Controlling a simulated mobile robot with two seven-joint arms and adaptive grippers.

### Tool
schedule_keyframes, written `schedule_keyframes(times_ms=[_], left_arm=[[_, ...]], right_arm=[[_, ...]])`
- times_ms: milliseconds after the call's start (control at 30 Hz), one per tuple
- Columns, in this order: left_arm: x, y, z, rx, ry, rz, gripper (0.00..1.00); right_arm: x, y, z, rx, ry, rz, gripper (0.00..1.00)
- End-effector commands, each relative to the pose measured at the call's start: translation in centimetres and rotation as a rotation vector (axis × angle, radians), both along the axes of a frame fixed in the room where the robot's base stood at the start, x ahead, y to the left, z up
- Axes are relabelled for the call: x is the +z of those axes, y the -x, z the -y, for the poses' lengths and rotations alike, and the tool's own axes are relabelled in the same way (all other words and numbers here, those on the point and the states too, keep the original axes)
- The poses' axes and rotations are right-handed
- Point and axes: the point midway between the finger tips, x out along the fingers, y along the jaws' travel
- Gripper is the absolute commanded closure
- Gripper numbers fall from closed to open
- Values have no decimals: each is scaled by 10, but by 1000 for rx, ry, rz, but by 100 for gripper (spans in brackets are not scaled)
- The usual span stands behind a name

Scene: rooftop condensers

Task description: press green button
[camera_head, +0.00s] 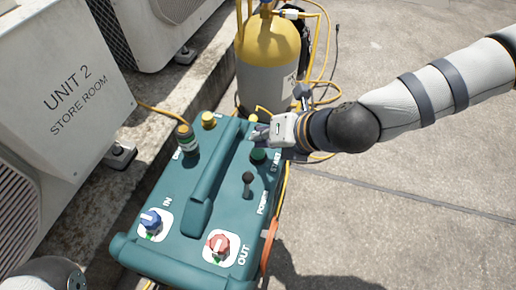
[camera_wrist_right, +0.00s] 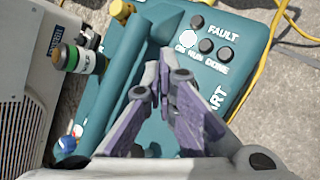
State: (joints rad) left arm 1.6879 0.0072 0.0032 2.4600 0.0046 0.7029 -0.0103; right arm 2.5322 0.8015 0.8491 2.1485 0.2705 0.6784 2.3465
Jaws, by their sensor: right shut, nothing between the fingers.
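The green button (camera_head: 258,154) is a dark green round cap on top of the teal machine (camera_head: 178,182), beside the START lettering. My right gripper (camera_head: 260,134) is over the machine's far right part, just beyond the button in the head view. In the right wrist view my right gripper (camera_wrist_right: 162,85) has its purple-grey fingers together and nothing between them. There the fingers cover part of the START lettering, and I cannot make out the button. Whether the fingers touch the machine is unclear. My left gripper is not in view.
A black POWER lever (camera_head: 248,180), a blue IN knob (camera_head: 151,219) and a red OUT knob (camera_head: 218,244) stand on the machine. A raised handle (camera_head: 212,180) runs along it. A yellow-grey cylinder (camera_head: 268,60) with hoses stands behind. A condenser (camera_head: 65,90) is left.

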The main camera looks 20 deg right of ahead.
Motion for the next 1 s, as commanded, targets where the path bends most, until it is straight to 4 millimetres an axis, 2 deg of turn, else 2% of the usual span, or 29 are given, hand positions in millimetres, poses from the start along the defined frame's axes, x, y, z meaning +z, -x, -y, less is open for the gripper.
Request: schedule_keyframes(times_ms=[200,1000], left_arm=[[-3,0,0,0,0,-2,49],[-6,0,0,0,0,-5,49]], right_arm=[[-8,0,0,-2,0,-1,100],[-14,0,0,-1,1,0,100]])
